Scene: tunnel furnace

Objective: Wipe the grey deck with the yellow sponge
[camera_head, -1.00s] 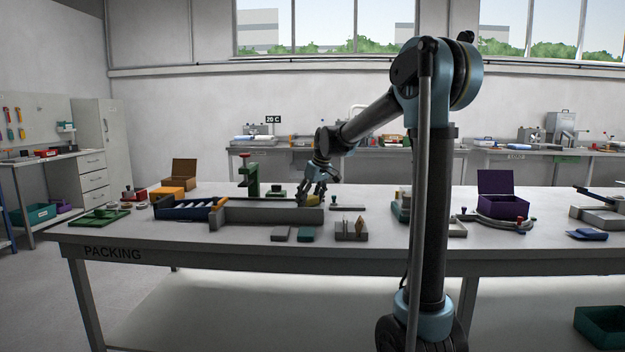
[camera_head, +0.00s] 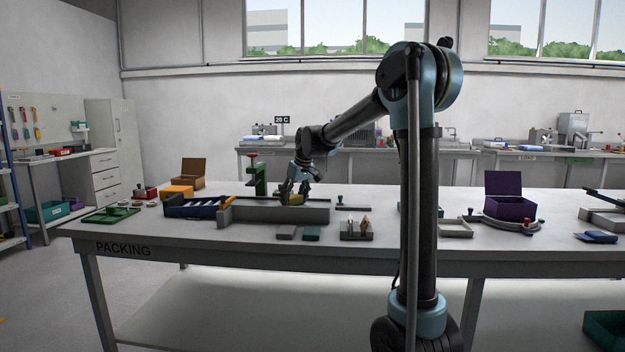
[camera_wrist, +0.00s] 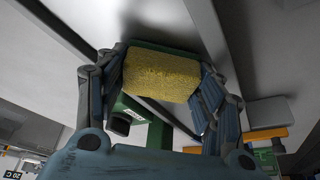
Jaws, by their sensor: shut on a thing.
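My gripper (camera_head: 293,197) is over the middle of the long grey deck (camera_head: 280,214) on the packing table. In the wrist view my gripper (camera_wrist: 160,75) is shut on the yellow sponge (camera_wrist: 160,74), with a finger on each side of it. The sponge has a green layer along one edge.
A green clamp stand (camera_head: 258,175) with a red top rises just behind the deck. Small grey and teal blocks (camera_head: 312,234) and a slotted holder (camera_head: 356,231) lie in front. An open purple box (camera_head: 510,207) stands at the right. An orange box (camera_head: 176,192) is at the back left.

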